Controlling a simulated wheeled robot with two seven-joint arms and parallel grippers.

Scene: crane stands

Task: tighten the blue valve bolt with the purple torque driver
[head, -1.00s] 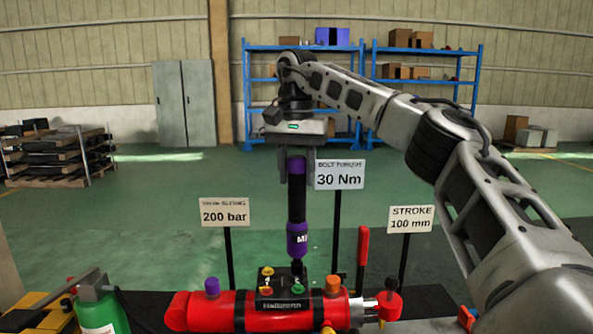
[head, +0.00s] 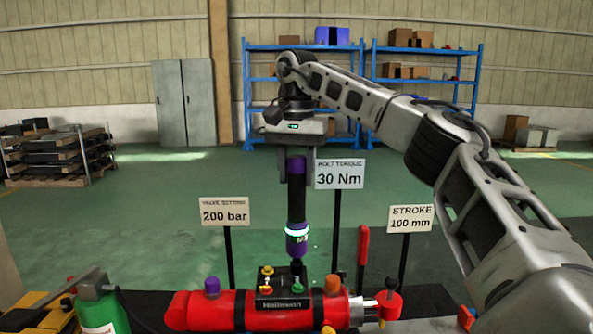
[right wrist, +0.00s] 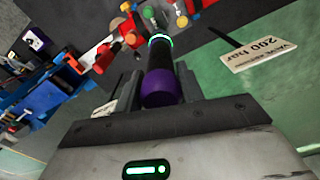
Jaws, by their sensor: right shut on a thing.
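My right gripper (head: 295,178) is shut on the purple torque driver (head: 296,212), a black and purple tool held upright, tip down. A ring around its lower part glows green; the ring also shows on the driver in the right wrist view (right wrist: 160,88). The driver's tip meets the top of the black valve block (head: 283,284) on the red cylinder (head: 210,312). The block carries yellow, red and green caps. I cannot see the blue valve bolt; the driver's tip may cover it. My left gripper is out of view.
Signs on posts stand behind the cylinder: 200 bar (head: 224,211), 30 Nm (head: 339,174) and 100 mm (head: 410,218). A red lever (head: 362,247) rises right of the driver. A green bottle (head: 100,308) stands at the left. Shelves and pallets are far back.

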